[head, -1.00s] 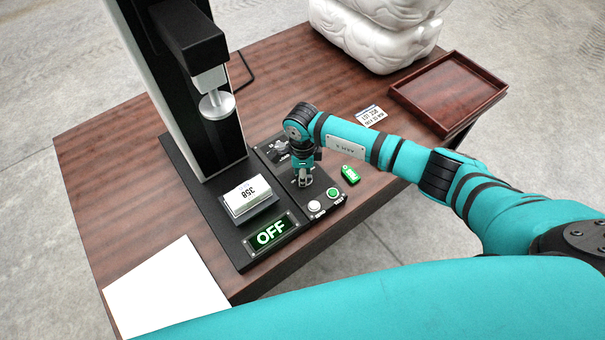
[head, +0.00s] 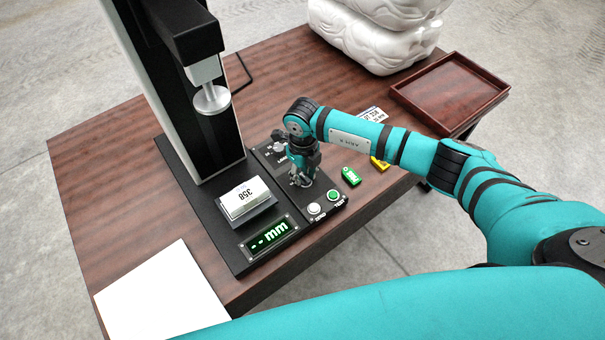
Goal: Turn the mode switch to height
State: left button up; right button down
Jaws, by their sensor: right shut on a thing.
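The gauge's black control panel (head: 327,199) carries the mode switch, which my right gripper (head: 302,181) covers almost wholly. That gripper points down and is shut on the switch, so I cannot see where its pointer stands. The green-lit display (head: 269,236) reads "-- mm". My left gripper is not in view.
A white button (head: 314,209) and a green button (head: 333,195) sit close to my right fingers. A block marked 358 (head: 244,197) rests under the gauge's round foot (head: 212,98). A green tag (head: 350,176), a yellow tag (head: 379,164) and a brown tray (head: 450,92) lie on the table.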

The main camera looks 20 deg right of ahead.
aim_at(303, 175)
jog(key=shift+w+m, duration=0.1)
jog(key=shift+m, duration=0.5)
jog(key=shift+r, duration=0.1)
jog(key=c, duration=1.2)
grip_release()
jog(key=shift+c, duration=0.2)
notch_tip(303, 175, up, 12)
jog(key=shift+d, duration=0.1)
